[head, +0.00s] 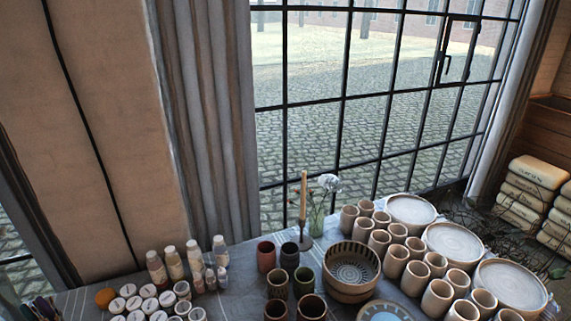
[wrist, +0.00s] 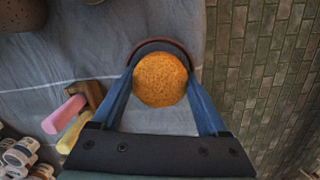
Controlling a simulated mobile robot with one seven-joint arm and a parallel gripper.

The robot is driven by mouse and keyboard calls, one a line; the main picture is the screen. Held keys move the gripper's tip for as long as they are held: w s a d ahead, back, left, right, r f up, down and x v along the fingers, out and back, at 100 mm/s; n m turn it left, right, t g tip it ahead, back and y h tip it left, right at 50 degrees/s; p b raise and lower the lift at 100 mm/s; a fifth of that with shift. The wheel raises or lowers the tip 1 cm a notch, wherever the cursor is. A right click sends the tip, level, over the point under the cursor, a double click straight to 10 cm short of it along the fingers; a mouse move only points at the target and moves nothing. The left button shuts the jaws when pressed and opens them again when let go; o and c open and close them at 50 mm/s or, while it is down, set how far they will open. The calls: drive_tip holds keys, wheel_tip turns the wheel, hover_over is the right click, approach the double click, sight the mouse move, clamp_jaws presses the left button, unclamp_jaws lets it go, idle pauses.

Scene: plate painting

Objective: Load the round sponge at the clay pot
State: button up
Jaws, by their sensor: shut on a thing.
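The round orange sponge (wrist: 160,80) is between the two blue fingers of my gripper (wrist: 161,70) in the wrist view, and the gripper is shut on it. A dark reddish curved rim (wrist: 163,42) shows just beyond the fingertips; most of what it belongs to is hidden behind the sponge and fingers. I cannot tell whether it is the clay pot. In the head view a round orange thing (head: 105,298) shows at the lower left, beside small white-lidded jars; I cannot tell if it is the same sponge. My gripper cannot be made out in the head view.
Pink (wrist: 64,114) and yellow (wrist: 75,134) sticks lie left of my gripper. Paint jars (wrist: 20,153) stand at the lower left. In the head view, bottles (head: 175,263), brown cups (head: 266,256), a patterned bowl (head: 350,290) and a candlestick (head: 303,225) crowd the table.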

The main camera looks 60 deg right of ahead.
drive_tip(key=shift+r+p, duration=3.5)
drive_tip(key=shift+p, duration=0.45)
